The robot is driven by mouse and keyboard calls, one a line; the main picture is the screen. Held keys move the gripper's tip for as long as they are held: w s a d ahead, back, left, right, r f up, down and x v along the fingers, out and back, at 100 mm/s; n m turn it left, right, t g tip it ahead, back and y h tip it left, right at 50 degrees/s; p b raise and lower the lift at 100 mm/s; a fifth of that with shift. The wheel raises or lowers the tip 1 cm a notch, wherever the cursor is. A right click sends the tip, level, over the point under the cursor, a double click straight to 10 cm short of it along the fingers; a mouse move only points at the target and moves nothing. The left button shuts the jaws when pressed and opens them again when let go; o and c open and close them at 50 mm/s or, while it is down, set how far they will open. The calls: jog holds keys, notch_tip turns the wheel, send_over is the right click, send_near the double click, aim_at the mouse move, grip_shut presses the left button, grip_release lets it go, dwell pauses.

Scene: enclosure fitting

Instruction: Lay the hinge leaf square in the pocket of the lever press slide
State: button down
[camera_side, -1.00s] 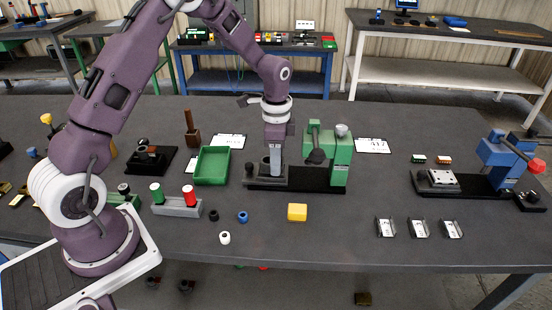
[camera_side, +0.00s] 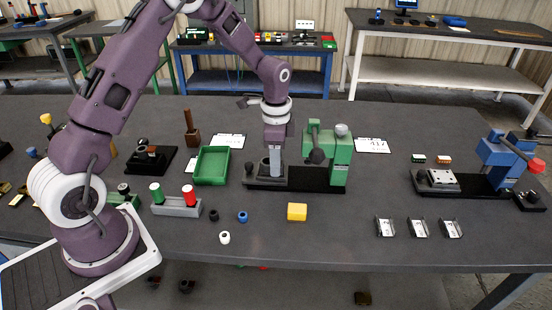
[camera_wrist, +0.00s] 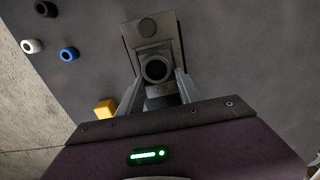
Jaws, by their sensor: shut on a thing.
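My gripper (camera_wrist: 158,92) points down over the left end of the green lever press (camera_side: 340,160). In the wrist view its fingers close on a small grey part, mostly hidden between them; I cannot tell its shape. A grey ring-shaped piece with a dark hole (camera_wrist: 156,68) sits right by the fingertips, on a grey plate (camera_wrist: 147,28) with a round dark knob. On the right, a blue lever press (camera_side: 492,155) has a red-knobbed lever. A silver plate with dark holes (camera_side: 441,177), which looks like the hinge leaf, lies on the grey slide block of its black base.
A green tray (camera_side: 212,166) stands left of the green press. A yellow block (camera_side: 297,212), several small rings and three metal brackets (camera_side: 419,228) lie in front.

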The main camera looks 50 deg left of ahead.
jog(key=shift+f, duration=0.25)
jog(key=shift+r, duration=0.1)
jog(key=shift+r, duration=0.35)
jog(key=shift+a, duration=0.15)
jog(key=shift+f, duration=0.45)
dwell(1.1)
jog(key=shift+r, duration=0.15)
jog(key=shift+r, duration=0.3)
jog(key=c, duration=0.7)
grip_release()
